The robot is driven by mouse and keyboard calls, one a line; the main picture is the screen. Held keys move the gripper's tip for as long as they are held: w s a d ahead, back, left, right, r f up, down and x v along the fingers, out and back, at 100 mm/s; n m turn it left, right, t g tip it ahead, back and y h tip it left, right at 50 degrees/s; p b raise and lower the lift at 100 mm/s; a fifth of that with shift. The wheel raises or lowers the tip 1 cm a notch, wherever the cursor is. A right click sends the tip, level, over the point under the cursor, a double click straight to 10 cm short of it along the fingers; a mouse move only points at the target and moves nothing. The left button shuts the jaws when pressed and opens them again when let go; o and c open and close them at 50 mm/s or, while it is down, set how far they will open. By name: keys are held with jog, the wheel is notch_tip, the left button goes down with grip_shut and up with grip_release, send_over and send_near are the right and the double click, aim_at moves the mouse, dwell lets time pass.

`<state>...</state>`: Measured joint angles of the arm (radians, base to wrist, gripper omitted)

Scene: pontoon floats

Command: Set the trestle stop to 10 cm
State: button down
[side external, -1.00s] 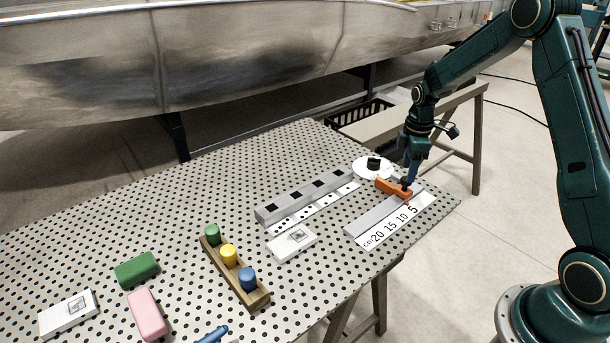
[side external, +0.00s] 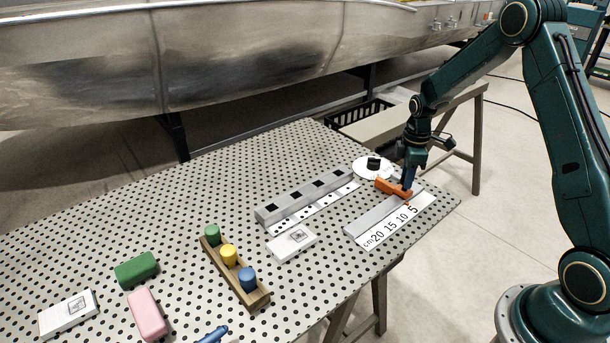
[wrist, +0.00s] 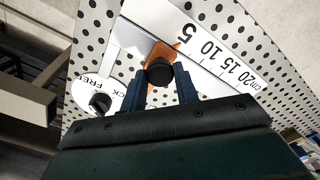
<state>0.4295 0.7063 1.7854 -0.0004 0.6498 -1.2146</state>
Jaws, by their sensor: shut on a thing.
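The orange trestle stop (side external: 388,186) sits on a grey rail (side external: 372,218) near the 5 end of a white cm scale (side external: 398,224) printed 20, 15, 10, 5. My gripper (side external: 407,186) is down at the stop, its blue fingers shut on the stop's black knob. In the wrist view the round black knob (wrist: 158,72) shows between the two fingers, with part of the orange stop (wrist: 164,52) behind it. The stop's exact reading is hard to tell.
A white dial (side external: 362,170) with a black knob and lettering stands just beyond the stop. A grey bar with black squares (side external: 305,195), a white card block (side external: 291,246) and a wooden rack (side external: 236,275) of coloured cylinders lie to the left. The table's edge is close on the right.

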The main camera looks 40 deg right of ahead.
jog(key=shift+a, duration=2.55)
jog(key=c, duration=1.1)
grip_release()
jog(key=shift+o, duration=0.2)
jog(key=shift+r, duration=0.15)
notch_tip(320, 180, up, 14)
jog(key=shift+f, duration=0.2)
jog(key=shift+r, duration=0.1)
